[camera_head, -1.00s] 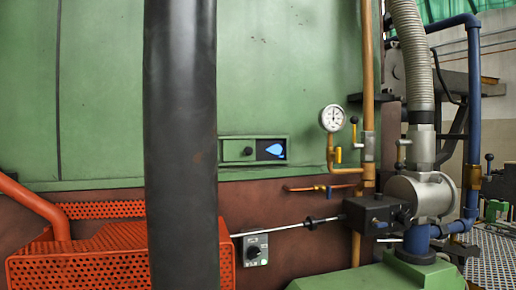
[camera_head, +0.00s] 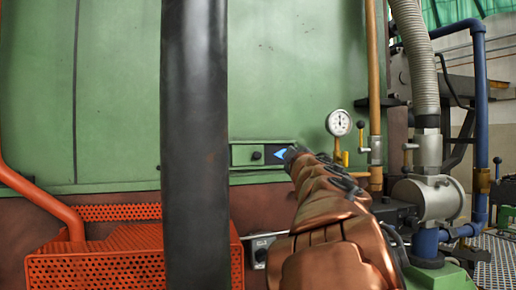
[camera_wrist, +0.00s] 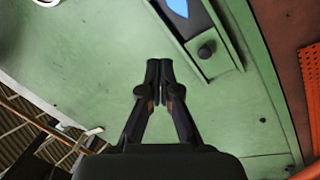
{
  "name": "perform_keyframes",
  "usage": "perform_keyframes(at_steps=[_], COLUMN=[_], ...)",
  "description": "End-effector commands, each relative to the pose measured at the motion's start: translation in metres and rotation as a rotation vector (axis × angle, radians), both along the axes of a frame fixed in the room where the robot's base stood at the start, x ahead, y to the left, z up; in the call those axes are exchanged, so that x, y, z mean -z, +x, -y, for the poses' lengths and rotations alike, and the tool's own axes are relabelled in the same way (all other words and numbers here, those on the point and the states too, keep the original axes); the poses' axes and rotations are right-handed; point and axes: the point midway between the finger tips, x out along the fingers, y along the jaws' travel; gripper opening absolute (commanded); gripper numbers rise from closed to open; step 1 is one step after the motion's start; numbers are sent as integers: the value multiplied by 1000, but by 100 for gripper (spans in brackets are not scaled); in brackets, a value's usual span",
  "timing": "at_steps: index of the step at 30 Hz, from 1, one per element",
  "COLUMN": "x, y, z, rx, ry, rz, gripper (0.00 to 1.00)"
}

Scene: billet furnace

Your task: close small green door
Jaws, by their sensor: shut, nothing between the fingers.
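The small green door (camera_head: 243,154) is a little sliding panel with a black knob (camera_head: 256,155), set in a narrow frame on the green furnace wall. It stands open: a blue-lit opening (camera_head: 280,154) shows to its right. In the wrist view the green door (camera_wrist: 214,62), its knob (camera_wrist: 206,49) and the blue opening (camera_wrist: 178,8) are at the top, turned around. My gripper (camera_head: 293,151) reaches in from the lower right, its tip overlapping the right end of the frame. In the wrist view my gripper (camera_wrist: 160,64) is shut and empty, beside the frame and apart from the knob.
A thick dark vertical column (camera_head: 195,150) stands left of the door. A pressure gauge (camera_head: 339,122) and a copper pipe (camera_head: 374,80) are right of my gripper. An orange perforated guard (camera_head: 100,268) is at lower left. The wall above the door is clear.

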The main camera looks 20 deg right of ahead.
Motion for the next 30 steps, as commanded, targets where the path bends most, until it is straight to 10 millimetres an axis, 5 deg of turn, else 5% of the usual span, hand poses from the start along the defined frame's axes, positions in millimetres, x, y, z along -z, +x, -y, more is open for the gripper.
perform_keyframes(at_steps=[4, 12, 23, 30], x=[-24, -5, 0, -1], y=[22, 44, 57, 84], z=[-34, -77, -88, -89], rx=[-154, -360, -402, -401], ry=[-198, -385, -414, -410], rz=[-17, -134, -164, -165], gripper=[0, 0, 0, 0])
